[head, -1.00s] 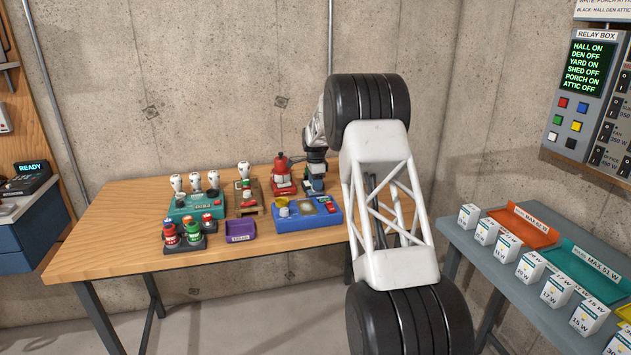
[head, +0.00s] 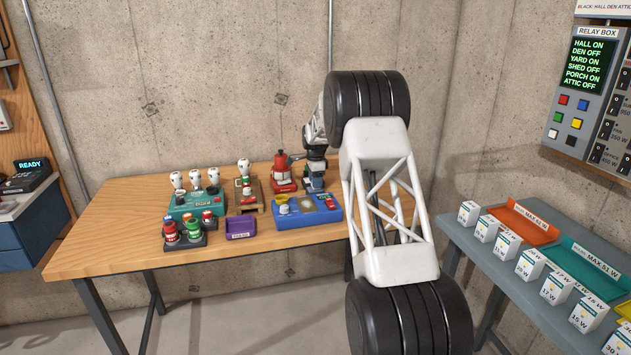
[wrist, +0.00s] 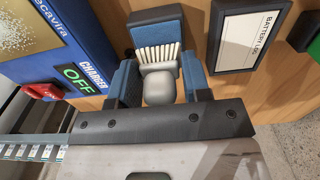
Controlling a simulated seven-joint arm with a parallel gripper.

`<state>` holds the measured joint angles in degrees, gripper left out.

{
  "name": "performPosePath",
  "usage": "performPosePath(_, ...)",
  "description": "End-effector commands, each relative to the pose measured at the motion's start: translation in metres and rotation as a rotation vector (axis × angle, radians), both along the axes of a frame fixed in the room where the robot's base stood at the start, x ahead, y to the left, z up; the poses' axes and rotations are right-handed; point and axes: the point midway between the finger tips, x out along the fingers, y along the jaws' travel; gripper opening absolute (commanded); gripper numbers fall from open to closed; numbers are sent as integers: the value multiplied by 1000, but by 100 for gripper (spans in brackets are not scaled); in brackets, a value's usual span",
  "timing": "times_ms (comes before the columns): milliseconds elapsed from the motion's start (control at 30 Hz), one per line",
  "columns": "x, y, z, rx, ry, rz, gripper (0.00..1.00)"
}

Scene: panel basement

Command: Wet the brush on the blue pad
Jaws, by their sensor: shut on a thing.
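My gripper (wrist: 160,82) has its two blue fingers shut on a rounded grey piece (wrist: 160,88). Just beyond it is a row of white bristle-like strips (wrist: 157,54) with a blue and dark block behind; this looks like the brush, though I cannot tell where one part ends. In the head view my gripper (head: 314,184) is low over the table, behind the right part of a blue unit (head: 300,219). That unit also shows at upper left in the wrist view (wrist: 72,45), with a speckled panel and a label reading CHARGER OFF.
A red pot-like item (head: 283,178) stands just left of my gripper. A purple tray (head: 240,228) and a teal unit (head: 196,205) are further left. The table's left end is clear.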

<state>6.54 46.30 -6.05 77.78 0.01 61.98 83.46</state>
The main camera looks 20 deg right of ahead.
Motion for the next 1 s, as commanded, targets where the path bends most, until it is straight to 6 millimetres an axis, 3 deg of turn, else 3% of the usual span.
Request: performPosePath(1000,0,0,-8,0,-1,0,25)
